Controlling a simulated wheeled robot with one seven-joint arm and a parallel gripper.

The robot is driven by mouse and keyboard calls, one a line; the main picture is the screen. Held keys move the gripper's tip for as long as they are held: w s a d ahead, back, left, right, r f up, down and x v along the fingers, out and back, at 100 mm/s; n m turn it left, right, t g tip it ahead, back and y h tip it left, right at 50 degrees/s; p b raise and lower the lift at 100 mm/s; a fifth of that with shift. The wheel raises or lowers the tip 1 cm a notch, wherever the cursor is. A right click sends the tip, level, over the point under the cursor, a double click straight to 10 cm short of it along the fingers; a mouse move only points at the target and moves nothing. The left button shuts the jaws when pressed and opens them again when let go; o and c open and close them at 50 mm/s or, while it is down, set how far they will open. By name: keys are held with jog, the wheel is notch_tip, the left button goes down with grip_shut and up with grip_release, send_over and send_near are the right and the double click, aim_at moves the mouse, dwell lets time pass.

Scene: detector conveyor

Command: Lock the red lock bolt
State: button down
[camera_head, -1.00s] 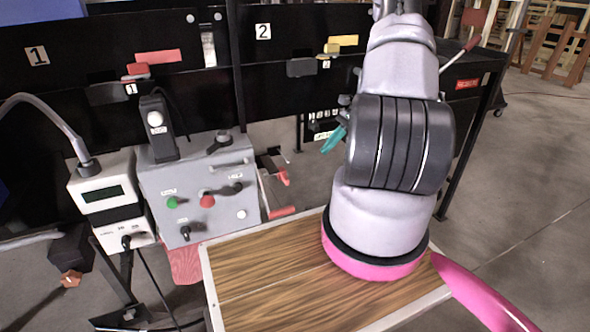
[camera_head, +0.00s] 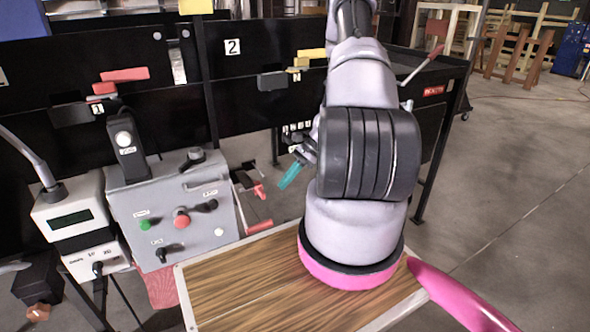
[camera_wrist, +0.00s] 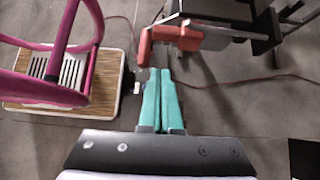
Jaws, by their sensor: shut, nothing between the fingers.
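A red bar with a red block (camera_head: 125,74) sits on the black panel by the "1" label in the head view; it looks like the red lock bolt. My gripper's teal fingers are shut and empty, pointing down and left in front of the lower panel. In the wrist view the shut fingertips (camera_wrist: 161,74) are just below a red angled piece (camera_wrist: 178,37). I cannot tell whether they touch, or whether this is the bolt or a red handle.
A grey control box (camera_head: 170,212) with buttons and a meter box (camera_head: 68,218) stand at the left. Red handles (camera_head: 258,226) stick out beside the control box. A yellow bar (camera_head: 311,53) is on the panel by label "2". A black cart (camera_head: 440,72) stands right; open floor lies beyond.

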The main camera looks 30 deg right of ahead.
jog(key=shift+a+f, duration=0.2)
jog(key=shift+a, duration=1)
jog(key=shift+a+f, duration=0.15)
jog(key=shift+a, duration=1.05)
jog(key=shift+a, duration=1.55)
send_near(262, 192)
jog(key=d, duration=0.5)
jog(key=shift+w+r, duration=0.2)
jog(key=shift+r, duration=0.05)
